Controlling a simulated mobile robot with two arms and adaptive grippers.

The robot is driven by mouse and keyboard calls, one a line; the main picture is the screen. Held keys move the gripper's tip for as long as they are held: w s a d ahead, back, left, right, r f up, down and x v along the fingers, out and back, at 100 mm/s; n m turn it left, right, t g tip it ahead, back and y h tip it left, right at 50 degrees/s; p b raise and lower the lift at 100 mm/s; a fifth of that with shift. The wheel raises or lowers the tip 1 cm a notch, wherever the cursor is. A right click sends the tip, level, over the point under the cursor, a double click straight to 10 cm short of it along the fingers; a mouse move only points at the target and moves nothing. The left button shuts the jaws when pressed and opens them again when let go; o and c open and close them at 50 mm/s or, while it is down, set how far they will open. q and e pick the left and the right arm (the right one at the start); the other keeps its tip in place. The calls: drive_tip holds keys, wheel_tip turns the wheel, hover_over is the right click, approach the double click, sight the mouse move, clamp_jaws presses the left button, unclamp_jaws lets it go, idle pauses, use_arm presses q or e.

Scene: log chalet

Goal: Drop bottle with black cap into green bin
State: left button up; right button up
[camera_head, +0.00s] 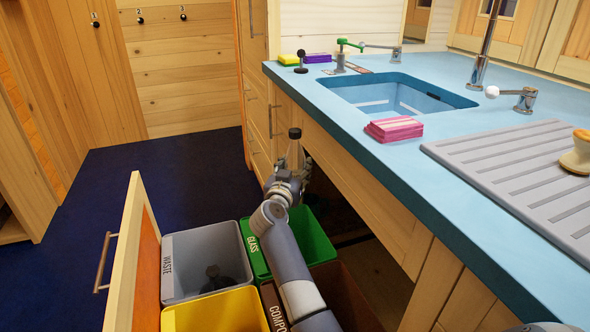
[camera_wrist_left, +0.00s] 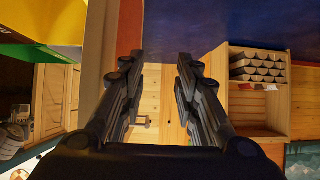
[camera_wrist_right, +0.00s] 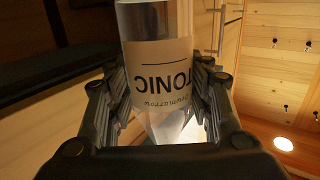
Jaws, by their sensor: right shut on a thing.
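The bottle with a black cap (camera_head: 294,150) is upright in my right gripper (camera_head: 290,172), above the far end of the green bin. In the right wrist view the bottle (camera_wrist_right: 160,75) shows a white label reading "TONIC", between the fingers of my right gripper, which is shut on it. The green bin (camera_head: 318,236), marked "GLASS", stands in the pulled-out drawer, partly hidden by my right arm. My left gripper (camera_wrist_left: 160,75) shows only in the left wrist view. Its fingers are apart with nothing between them.
The grey "WASTE" bin (camera_head: 185,250) holds a dark object I cannot identify. A yellow bin (camera_head: 220,312) and a brown compost bin (camera_head: 350,300) stand nearer. The drawer front (camera_head: 130,250) is at left. The blue counter edge (camera_head: 400,165) runs close right of the bottle.

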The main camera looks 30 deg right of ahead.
use_arm(q)
drive_tip(key=shift+w+d+r+t+h+b, duration=0.1)
drive_tip(key=shift+w+d+r+t, duration=0.1)
drive_tip(key=shift+w+r+t, duration=0.35)
drive_tip(key=shift+w+d+r+t+h+b, duration=0.15)
drive_tip(key=shift+w+d+r+t, duration=0.2)
drive_tip(key=shift+r, duration=0.45)
drive_tip(key=shift+w+d+r+t+h+b, duration=0.1)
drive_tip(key=shift+w+r+t, duration=0.2)
drive_tip(key=shift+w+r, duration=0.3)
use_arm(e)
drive_tip(key=shift+f, duration=0.25)
use_arm(q)
drive_tip(key=shift+s, duration=0.1)
use_arm(e)
drive_tip(key=o, duration=1.3)
drive_tip(key=shift+f, duration=0.1)
drive_tip(key=shift+s+a, duration=0.15)
drive_tip(key=v, duration=0.7)
drive_tip(key=shift+a, duration=0.1)
